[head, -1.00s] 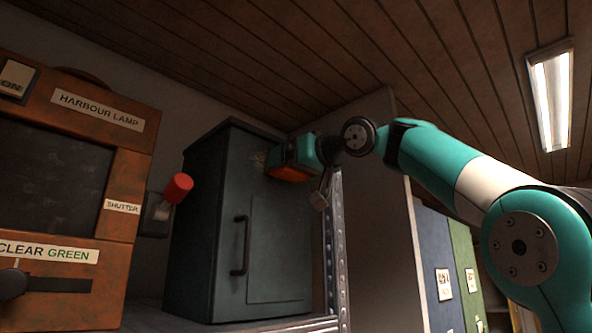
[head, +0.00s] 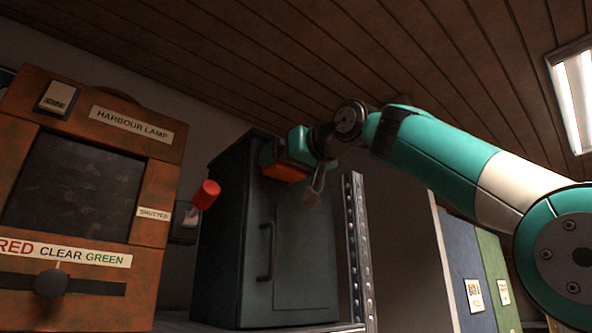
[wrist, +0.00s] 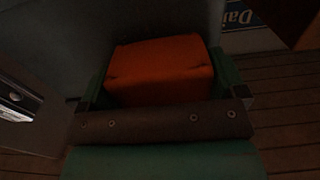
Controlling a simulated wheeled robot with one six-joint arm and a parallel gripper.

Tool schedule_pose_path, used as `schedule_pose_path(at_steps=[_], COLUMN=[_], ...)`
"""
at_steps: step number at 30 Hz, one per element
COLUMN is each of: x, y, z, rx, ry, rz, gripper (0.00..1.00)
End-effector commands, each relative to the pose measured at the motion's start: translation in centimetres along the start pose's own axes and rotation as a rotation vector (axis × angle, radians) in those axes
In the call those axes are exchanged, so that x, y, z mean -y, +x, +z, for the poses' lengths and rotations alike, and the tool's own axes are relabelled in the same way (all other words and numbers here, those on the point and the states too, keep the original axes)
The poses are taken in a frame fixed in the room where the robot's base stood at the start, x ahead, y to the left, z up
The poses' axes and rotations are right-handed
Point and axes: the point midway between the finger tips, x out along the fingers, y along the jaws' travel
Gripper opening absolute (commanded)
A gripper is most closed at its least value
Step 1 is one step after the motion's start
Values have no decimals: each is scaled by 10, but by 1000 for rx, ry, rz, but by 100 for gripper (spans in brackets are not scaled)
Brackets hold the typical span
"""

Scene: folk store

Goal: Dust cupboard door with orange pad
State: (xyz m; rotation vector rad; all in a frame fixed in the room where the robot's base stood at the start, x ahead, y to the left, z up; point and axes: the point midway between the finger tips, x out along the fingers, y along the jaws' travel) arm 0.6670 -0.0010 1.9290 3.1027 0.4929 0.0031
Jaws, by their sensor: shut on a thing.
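The dark green cupboard (head: 220,260) stands at the middle of the head view. Its door (head: 300,235) is closed and has a vertical dark handle (head: 267,250). My gripper (head: 285,157) is at the top left part of the door, shut on the orange pad (head: 282,172). The pad is at or very near the door face; I cannot tell if it touches. In the wrist view the orange pad (wrist: 160,72) sits between my gripper's fingers (wrist: 160,92). I see no dust on the visible door; the part behind my gripper is hidden.
The orange-brown harbour lamp box (head: 155,240) stands at left. A red knob (head: 207,194) sticks out between it and the cupboard. A metal shelf post (head: 357,250) rises right of the cupboard. Blue and green panels (head: 465,260) stand farther right.

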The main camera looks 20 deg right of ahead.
Motion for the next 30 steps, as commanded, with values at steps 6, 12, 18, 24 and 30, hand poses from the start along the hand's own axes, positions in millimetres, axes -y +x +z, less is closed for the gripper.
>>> schedule_pose_path(at_steps=[6, 12, 18, 24, 30], x=[6, 5, 4, 4, 5], y=[0, -1, -17, -38, -56], z=[1, 0, 0, 0, 0], rx=[3, 2, -2, -1, 0], ry=[0, 0, 1, -1, 0], rz=[0, 1, 3, 3, 2], gripper=[71, 71, 71, 71, 71])
